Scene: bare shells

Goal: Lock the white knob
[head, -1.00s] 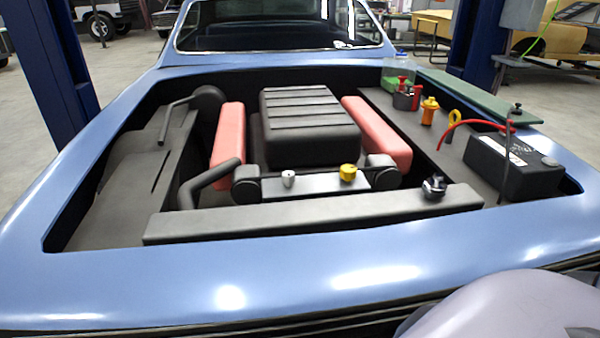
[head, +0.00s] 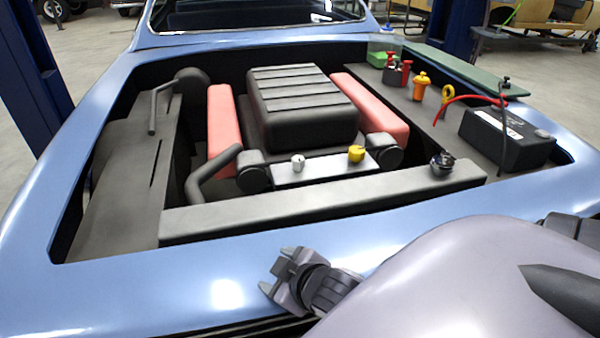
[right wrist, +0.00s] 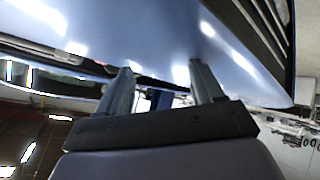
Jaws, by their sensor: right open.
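The white knob (head: 298,161) is a small white cap on the grey front crossbar of the engine, left of a yellow cap (head: 356,153). How it is turned is too small to tell. My right gripper (head: 281,271) is over the blue front edge of the car, nearer to me than the knob and well apart from it. In the right wrist view its two fingers (right wrist: 161,80) are spread with nothing between them. The knob does not show in that view. My left gripper is not in view.
A black front beam (head: 320,198) with a black cap (head: 442,163) lies between my gripper and the knob. A black hose (head: 210,175) bends up left of the knob. A battery (head: 505,138) and an upright dark rod (head: 503,120) stand at the right.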

